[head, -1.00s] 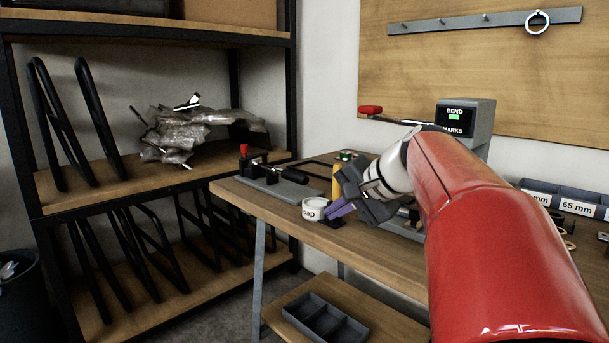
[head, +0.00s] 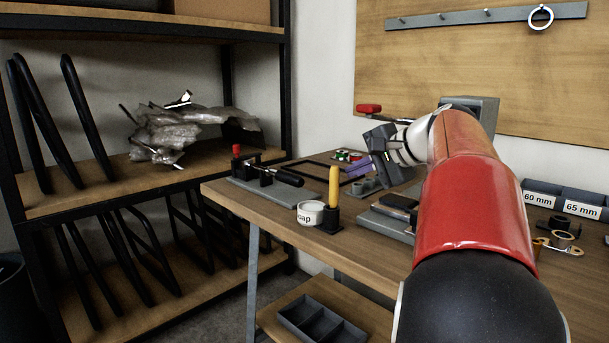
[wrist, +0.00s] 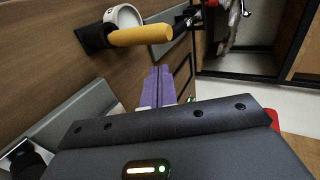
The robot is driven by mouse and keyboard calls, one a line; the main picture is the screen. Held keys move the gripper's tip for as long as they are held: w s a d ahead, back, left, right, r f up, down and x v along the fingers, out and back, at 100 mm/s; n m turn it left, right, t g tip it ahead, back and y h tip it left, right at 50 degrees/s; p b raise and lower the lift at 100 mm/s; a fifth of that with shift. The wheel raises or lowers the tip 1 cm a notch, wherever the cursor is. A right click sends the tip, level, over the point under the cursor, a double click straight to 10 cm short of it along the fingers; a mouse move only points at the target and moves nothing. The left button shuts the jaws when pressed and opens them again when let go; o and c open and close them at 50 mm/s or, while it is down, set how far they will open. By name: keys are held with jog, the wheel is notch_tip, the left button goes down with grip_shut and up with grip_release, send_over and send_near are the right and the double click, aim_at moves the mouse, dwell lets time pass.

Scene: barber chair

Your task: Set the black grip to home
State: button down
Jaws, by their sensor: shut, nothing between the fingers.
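A black cylindrical grip (head: 288,178) lies roughly level, at the right end of a small fixture on a grey base plate (head: 262,194) at the bench's left end. The fixture also has a red knob (head: 236,149). My gripper (head: 352,170) is above the bench, right of the grip and apart from it. Its purple fingers are shut and empty, pointing left in the head view. They also show in the wrist view (wrist: 160,74), close together. My arm hides part of the bench and the machine behind it.
A yellow handle (head: 333,186) stands upright in a black holder, beside a white labelled tub (head: 311,213). A grey block (head: 385,226) sits on the bench to their right. A red-ended lever (head: 368,107) projects at the back. Shelves with black frames (head: 88,110) stand left.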

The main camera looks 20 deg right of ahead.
jog(key=shift+w, duration=0.4)
send_near(302, 181)
jog(key=f, duration=0.2)
jog(key=w, duration=0.1)
jog(key=shift+a+f, duration=0.25)
jog(key=shift+f, duration=0.15)
jog(key=w, duration=0.1)
jog(key=w+a, duration=0.1)
jog(key=w, duration=0.1)
jog(key=shift+w+a, duration=0.1)
jog(key=shift+w+a+f, duration=0.1)
jog(key=shift+w+a, duration=0.05)
jog(key=shift+w, duration=0.25)
